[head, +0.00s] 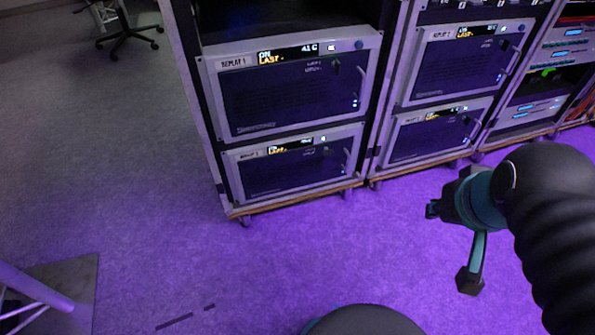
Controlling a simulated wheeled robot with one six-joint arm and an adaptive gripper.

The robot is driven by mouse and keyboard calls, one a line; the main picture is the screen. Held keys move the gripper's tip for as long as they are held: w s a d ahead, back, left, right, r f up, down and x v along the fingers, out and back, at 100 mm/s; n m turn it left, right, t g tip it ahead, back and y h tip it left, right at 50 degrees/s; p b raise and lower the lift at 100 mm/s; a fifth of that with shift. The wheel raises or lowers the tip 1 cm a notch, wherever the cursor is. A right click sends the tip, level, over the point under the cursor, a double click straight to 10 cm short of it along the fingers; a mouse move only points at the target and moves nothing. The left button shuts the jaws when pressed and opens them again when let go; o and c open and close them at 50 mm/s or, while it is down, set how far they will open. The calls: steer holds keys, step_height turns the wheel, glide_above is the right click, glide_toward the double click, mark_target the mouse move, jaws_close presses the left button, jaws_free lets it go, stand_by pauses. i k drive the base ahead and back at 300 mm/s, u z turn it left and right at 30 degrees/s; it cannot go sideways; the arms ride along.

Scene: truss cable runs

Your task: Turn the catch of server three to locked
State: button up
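Several server units sit in two neighbouring racks. The upper left unit (275,100) has a label that looks like "REPLAY 1". Below it is a lower left unit (265,175). The right rack holds an upper right unit (450,78) and a lower right unit (425,140). Their labels are too small to read surely, so I cannot tell which is server three. Each front has a lit display, a handle at its right and a small dark catch, such as the upper left catch (336,68). Catch positions are unclear. My gripper (451,245) is open and empty, over the floor, away from the racks.
The left rack (196,120) and right rack stand on low wheeled bases. Another rack (535,108) with lit equipment stands further right. The purple-lit floor before the racks is clear.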

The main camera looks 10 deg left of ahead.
mark_target(328, 151)
steer(key=z, duration=2.2)
steer(key=k, duration=1.25)
steer(key=u, duration=1.5)
steer(key=i, duration=0.5)
steer(key=z, duration=0.05)
